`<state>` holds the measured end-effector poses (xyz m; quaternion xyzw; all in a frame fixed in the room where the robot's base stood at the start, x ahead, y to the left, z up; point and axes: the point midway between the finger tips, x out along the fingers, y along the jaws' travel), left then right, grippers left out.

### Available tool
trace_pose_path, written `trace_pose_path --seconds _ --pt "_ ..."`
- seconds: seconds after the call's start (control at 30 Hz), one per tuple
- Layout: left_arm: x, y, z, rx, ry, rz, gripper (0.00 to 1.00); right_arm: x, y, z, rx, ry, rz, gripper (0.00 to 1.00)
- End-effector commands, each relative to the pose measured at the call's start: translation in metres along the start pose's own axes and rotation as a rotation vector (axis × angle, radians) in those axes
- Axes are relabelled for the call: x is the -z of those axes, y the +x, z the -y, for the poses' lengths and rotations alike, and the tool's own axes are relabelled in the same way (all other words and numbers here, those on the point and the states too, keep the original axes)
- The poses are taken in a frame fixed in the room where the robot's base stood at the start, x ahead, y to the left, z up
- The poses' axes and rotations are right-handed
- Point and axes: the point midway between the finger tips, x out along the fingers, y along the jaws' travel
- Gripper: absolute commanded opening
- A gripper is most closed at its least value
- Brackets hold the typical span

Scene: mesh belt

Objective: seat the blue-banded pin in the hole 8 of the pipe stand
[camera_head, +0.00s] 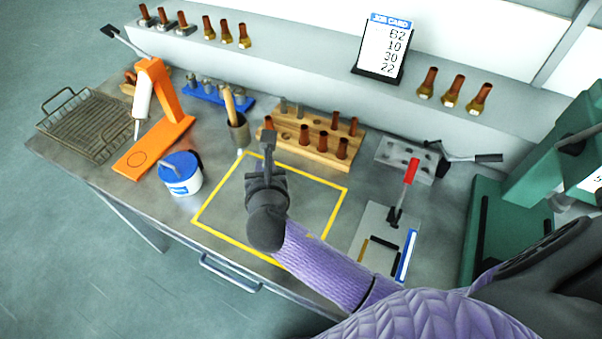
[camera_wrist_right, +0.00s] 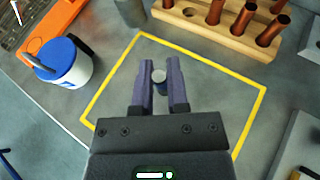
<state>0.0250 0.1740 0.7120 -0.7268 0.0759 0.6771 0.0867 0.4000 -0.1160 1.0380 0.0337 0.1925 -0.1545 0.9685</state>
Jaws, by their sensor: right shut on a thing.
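My right gripper (camera_head: 268,146) is over the yellow-outlined area, in front of the wooden pipe stand. In the right wrist view, its fingers (camera_wrist_right: 159,72) are shut on a pin (camera_wrist_right: 158,76) seen nearly end-on as a round grey top. Hole numbers are not readable. My left gripper is not in view.
A wooden-handled tool in a grey cup (camera_head: 238,133), a blue rack of grey pins (camera_head: 205,93) and a blue-lidded tub (camera_head: 181,176) stand left. A grey clamp block (camera_head: 405,157) and a red-handled tool (camera_head: 411,172) are right. The yellow-outlined area (camera_head: 310,200) is otherwise clear.

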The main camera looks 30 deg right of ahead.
Motion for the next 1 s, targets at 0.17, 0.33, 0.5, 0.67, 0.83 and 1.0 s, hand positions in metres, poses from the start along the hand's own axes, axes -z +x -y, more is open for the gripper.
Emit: trace_pose_path --seconds 0.17,0.33,0.5,0.67,0.83,1.0 --pt "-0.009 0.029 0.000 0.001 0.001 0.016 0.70 0.048 0.019 0.001 0.001 -0.004 -0.006 0.00" --pt "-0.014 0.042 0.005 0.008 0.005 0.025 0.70 0.070 0.028 0.001 0.001 -0.003 -0.005 0.00" --pt "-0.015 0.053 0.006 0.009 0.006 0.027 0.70 0.089 0.036 0.001 0.001 -0.002 -0.004 0.00" --pt "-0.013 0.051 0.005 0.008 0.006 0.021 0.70 0.086 0.035 0.001 0.001 -0.002 -0.002 0.00" --pt "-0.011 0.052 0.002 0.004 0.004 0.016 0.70 0.088 0.036 0.001 0.001 -0.002 -0.003 0.29" --pt "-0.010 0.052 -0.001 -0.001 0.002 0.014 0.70 0.088 0.036 0.001 0.001 -0.002 -0.003 0.54"
